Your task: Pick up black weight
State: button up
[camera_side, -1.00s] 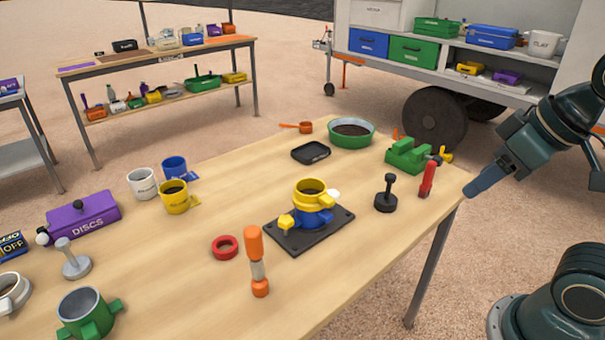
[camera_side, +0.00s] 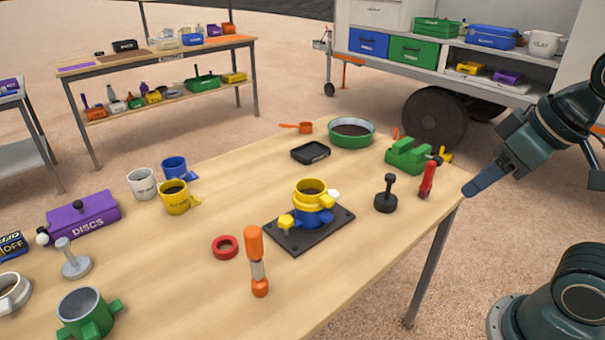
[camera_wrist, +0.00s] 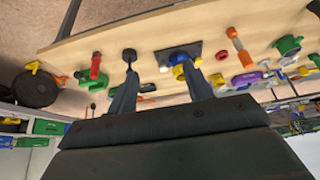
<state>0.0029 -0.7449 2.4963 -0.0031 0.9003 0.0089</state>
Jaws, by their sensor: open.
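The black weight (camera_side: 386,194) stands upright on the table, a round base with a thin stem and a knob on top. It sits between the black base plate and the red-handled tool, near the table's right end. In the wrist view the black weight (camera_wrist: 129,55) shows upside down, just beyond the tip of the left finger. My gripper (camera_side: 480,186) is off the table's right edge, to the right of the weight and apart from it. In the wrist view its two fingers (camera_wrist: 160,92) are spread with nothing between them.
A red tool (camera_side: 427,180) and a green clamp-like block (camera_side: 408,155) stand close to the weight, toward my gripper. The black plate (camera_side: 283,238) with a yellow and blue mould (camera_side: 311,204) lies to the left. Table surface in front of the weight is clear.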

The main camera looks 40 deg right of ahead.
jog(key=w, duration=0.1)
jog(key=m+g+y, duration=0.4)
jog(key=m, duration=1.8)
send_over(394, 175)
jog(key=s+d, duration=0.2)
jog(key=d, duration=0.2)
notch_tip(394, 175, down, 10)
jog(key=shift+w+a+x, duration=0.15)
jog(key=shift+x, duration=1.95)
jog(key=shift+w+a+x, duration=0.1)
jog(key=shift+x, duration=2.05)
jog(key=shift+r, duration=0.1)
jog(key=shift+x, duration=2.5)
jog(key=shift+w+a+r, duration=0.1)
jog(key=shift+w+a, duration=0.05)
